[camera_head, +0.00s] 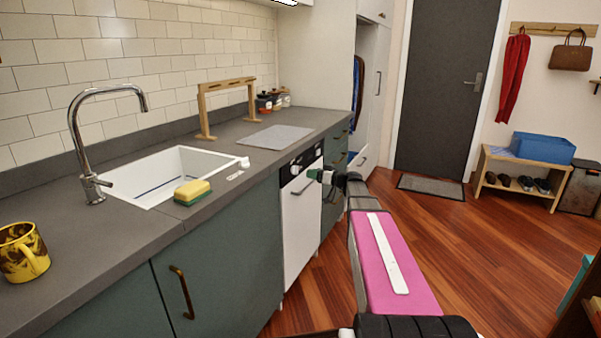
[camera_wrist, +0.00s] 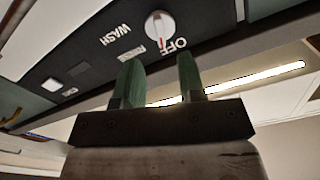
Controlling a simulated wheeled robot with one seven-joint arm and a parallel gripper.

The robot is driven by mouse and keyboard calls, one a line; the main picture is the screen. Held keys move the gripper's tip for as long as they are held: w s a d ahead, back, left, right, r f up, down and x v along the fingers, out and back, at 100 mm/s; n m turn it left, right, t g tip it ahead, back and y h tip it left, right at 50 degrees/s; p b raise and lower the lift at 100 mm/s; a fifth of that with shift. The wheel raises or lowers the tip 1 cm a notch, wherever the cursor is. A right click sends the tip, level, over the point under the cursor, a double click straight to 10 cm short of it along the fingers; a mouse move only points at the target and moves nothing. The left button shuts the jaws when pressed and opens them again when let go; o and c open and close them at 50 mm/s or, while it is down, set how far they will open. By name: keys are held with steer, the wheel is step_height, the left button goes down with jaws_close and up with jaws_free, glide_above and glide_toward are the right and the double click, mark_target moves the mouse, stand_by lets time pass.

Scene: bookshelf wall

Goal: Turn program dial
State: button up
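The program dial (camera_wrist: 158,25) is a round white knob with a red mark, set on a dark control panel in the wrist view. The lettering "WASH" and "OFF" near it appears upside down. My gripper (camera_wrist: 158,62) has two green fingers spread apart with an empty gap between them. The dial lies just beyond the fingertips, roughly in line with the gap, and they look apart from it. In the head view, my gripper (camera_head: 317,175) is at the top front of the white dishwasher (camera_head: 301,225), close to its dark panel.
A white square button (camera_wrist: 52,84) sits on the panel, left of the dial. The grey counter (camera_head: 215,215) above holds a sink (camera_head: 165,175), a sponge (camera_head: 192,192) and a yellow mug (camera_head: 22,252). The wooden floor (camera_head: 470,250) to the right is mostly clear.

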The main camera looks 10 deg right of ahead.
mark_target(296, 170)
steer(key=x, duration=0.6)
steer(key=shift+a, duration=0.2)
steer(key=shift+w, duration=0.15)
jaws_close()
